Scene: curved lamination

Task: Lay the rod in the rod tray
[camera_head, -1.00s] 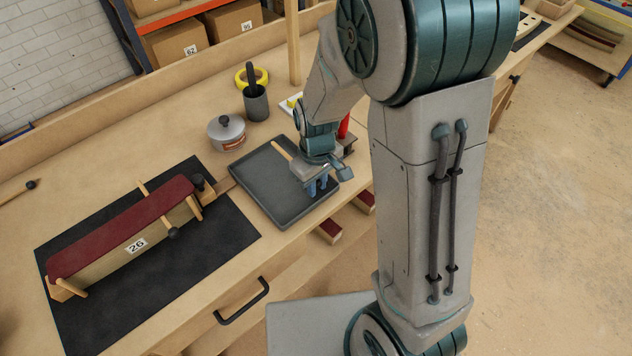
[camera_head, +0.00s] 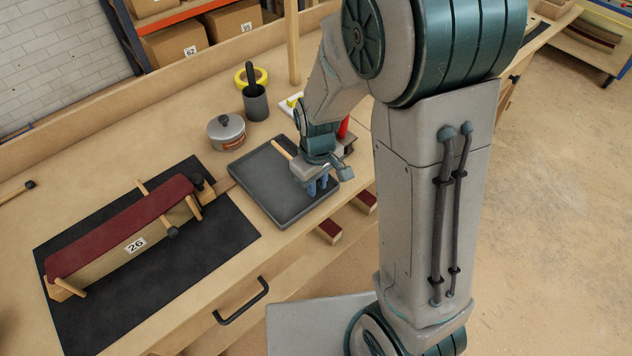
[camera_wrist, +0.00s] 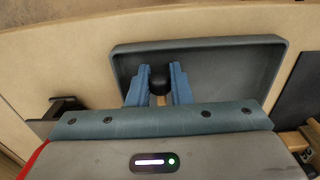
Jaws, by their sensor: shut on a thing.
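The rod (camera_head: 282,149) is a thin light wooden stick. In the head view one end sticks out beyond my gripper (camera_head: 321,186), over the rod tray. In the wrist view its dark round end (camera_wrist: 159,80) sits between the two blue fingers of my gripper (camera_wrist: 159,88), which are shut on the rod. The rod tray (camera_head: 262,180) is a shallow dark grey tray on the bench. It also shows in the wrist view (camera_wrist: 225,62). My gripper is over the tray's right part. I cannot tell whether the rod touches the tray floor.
Left of the tray, a dark mat (camera_head: 215,243) carries a curved red-topped form (camera_head: 125,228) labelled 26 with rods across it. A lidded pot (camera_head: 226,132), a dark cup (camera_head: 256,104) and yellow tape (camera_head: 242,78) stand behind the tray.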

